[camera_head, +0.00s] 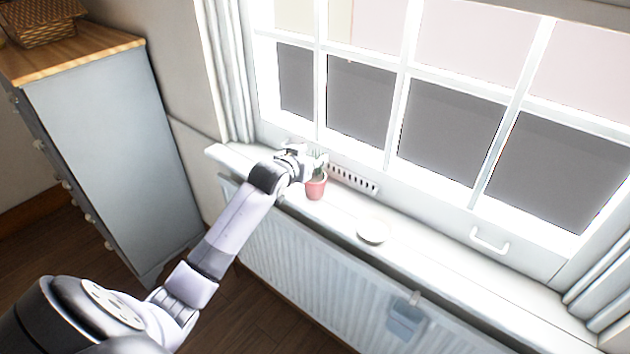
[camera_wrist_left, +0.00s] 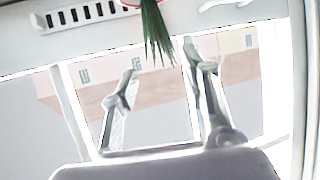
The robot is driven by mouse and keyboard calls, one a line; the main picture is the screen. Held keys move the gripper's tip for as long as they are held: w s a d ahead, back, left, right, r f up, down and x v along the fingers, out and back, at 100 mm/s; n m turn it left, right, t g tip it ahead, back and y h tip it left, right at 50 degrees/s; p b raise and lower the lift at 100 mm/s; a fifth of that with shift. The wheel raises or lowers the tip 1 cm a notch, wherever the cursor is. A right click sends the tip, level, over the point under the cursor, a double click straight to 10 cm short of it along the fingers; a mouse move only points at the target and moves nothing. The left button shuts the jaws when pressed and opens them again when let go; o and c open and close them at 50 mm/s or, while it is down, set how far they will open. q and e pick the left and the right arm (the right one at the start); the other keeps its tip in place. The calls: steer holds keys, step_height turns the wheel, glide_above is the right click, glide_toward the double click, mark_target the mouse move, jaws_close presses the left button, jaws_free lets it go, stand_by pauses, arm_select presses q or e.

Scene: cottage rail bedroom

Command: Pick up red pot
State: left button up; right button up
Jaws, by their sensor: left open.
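The red pot (camera_head: 316,187) stands upright on the white windowsill (camera_head: 345,212), with a green plant (camera_head: 318,164) rising from it. My left gripper (camera_head: 305,158) is just behind and left of the pot in the head view, close to the plant. In the left wrist view the two fingers of the left gripper (camera_wrist_left: 160,72) are apart, with the plant's green leaves (camera_wrist_left: 156,32) hanging between and beyond the tips. Only a sliver of the pot shows at the top edge there. Whether a finger touches the plant, I cannot tell. My right gripper is not in view.
A white round dish (camera_head: 372,232) lies on the sill right of the pot. A slotted vent (camera_head: 352,180) runs behind it. The radiator (camera_head: 300,258) is below the sill, the window above. A grey dresser (camera_head: 105,140) stands at left, with a wicker basket (camera_head: 42,22).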

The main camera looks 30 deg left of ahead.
mark_target(316, 155)
arm_select(q)
steer(key=shift+w+a+f+p, duration=0.1)
steer(key=shift+w+f+p, duration=0.1)
steer(key=shift+w+p, duration=0.3)
steer(key=shift+p+x, duration=0.3)
steer(key=shift+x, duration=1.75)
steer(key=shift+f, duration=0.15)
steer(key=shift+s, duration=0.1)
steer(key=shift+c, duration=0.2)
steer(key=shift+c, duration=1.3)
jaws_close()
